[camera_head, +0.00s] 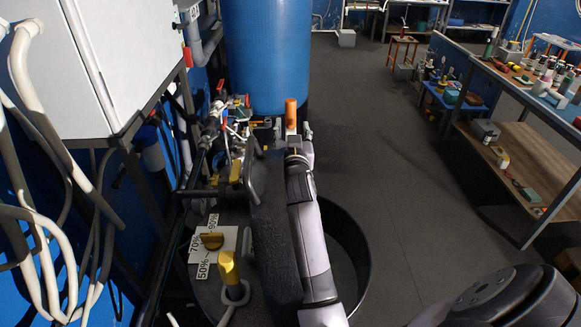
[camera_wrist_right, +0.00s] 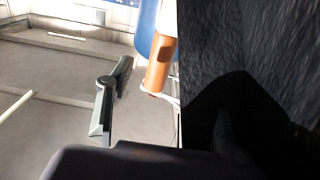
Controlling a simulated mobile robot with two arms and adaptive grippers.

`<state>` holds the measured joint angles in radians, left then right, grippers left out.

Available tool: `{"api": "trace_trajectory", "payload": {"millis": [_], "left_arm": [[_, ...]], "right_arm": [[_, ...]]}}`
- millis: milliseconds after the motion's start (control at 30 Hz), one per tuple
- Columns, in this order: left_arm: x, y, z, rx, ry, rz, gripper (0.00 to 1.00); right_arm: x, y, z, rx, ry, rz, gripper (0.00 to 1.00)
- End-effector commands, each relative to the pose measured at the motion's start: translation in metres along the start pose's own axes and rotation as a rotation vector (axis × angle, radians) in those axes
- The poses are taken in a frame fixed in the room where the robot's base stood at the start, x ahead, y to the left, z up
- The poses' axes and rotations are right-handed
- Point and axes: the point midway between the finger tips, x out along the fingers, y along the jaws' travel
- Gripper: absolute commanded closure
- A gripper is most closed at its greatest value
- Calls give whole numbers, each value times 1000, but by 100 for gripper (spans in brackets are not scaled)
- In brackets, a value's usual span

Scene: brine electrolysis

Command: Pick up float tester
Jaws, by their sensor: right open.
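An orange cylinder (camera_head: 291,112), which I take to be the float tester, stands upright just beyond my right gripper (camera_head: 292,136). In the right wrist view the orange cylinder (camera_wrist_right: 158,72) is tilted, with a pale end at the top and a thin pale cord near its lower end. One dark finger (camera_wrist_right: 108,105) of my right gripper shows to its left, apart from it. The other finger is hidden behind a dark surface. The right gripper is open, with nothing seen between its fingers. My left gripper is not in view.
A dark rough panel (camera_head: 272,235) stands close beside my right arm, above a round black tub (camera_head: 345,240). Pipes and valves (camera_head: 222,130) crowd the blue tank (camera_head: 267,55).

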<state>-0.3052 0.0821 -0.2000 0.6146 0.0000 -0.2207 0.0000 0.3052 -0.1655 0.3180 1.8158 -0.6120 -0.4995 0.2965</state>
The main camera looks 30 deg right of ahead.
Motion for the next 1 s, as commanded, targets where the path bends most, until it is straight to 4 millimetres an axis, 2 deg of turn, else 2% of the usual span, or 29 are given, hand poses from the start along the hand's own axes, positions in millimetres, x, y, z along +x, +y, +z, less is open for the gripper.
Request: {"api": "trace_trajectory", "payload": {"millis": [400, 567, 867, 1000], "left_arm": [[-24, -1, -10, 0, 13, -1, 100], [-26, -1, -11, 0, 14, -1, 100], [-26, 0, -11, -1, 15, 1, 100], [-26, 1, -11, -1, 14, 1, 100]], "right_arm": [[46, -3, -10, -2, 0, 1, 52], [64, -2, -7, -1, 0, 1, 52], [68, -3, -5, 0, 1, 0, 52], [68, -3, -5, 0, 1, 0, 60]]}}
